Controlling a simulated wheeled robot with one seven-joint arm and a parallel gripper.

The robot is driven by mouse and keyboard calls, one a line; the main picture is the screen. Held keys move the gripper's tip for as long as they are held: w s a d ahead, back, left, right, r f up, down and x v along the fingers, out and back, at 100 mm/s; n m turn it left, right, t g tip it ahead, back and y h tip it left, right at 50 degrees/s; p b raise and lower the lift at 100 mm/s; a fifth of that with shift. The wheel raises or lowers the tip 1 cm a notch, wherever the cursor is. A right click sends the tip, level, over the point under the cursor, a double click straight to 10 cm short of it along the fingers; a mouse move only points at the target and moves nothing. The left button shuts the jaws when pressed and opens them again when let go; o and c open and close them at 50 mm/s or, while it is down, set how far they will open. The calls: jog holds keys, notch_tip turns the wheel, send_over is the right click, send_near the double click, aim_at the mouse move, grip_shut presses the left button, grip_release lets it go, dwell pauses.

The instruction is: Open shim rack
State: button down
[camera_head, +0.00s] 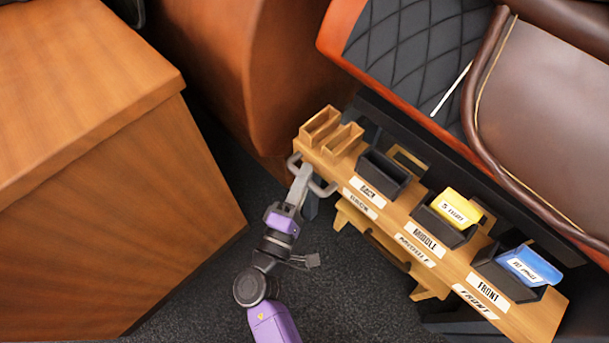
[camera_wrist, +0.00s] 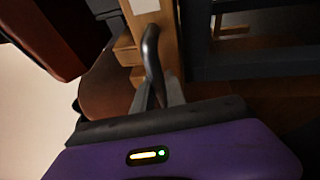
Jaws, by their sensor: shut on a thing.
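The shim rack (camera_head: 455,272) is a long wooden shelf in the head view, with labels reading BACK, MIDDLE and FRONT. A dark metal handle (camera_head: 322,189) sits at its left end. My gripper (camera_head: 302,176) is shut on this handle. In the wrist view the curved handle (camera_wrist: 152,55) runs down between my fingers (camera_wrist: 160,97). The BACK bin (camera_head: 384,172) looks empty. The MIDDLE bin (camera_head: 440,232) holds a yellow piece (camera_head: 456,208). The FRONT bin (camera_head: 498,278) holds a blue piece (camera_head: 528,266). How far the rack is pulled out I cannot tell.
Two small wooden open boxes (camera_head: 322,124) sit at the rack's left end. A quilted dark pad and brown leather saddle (camera_head: 540,90) lie above and behind the rack. A wooden cabinet (camera_head: 110,210) stands at the left. Dark carpet (camera_head: 350,290) lies open in front.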

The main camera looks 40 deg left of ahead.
jog(key=shift+s, duration=0.1)
dwell(0.3)
jog(key=s+a, duration=0.1)
jog(key=s, duration=1.1)
jog(key=shift+s+b, duration=0.2)
jog(key=shift+b, duration=0.15)
jog(key=shift+f, duration=0.1)
jog(key=c, duration=1.6)
grip_release()
jog(key=shift+c, duration=0.2)
jog(key=p+v, duration=0.1)
jog(key=v, duration=0.6)
jog(key=shift+s, duration=0.35)
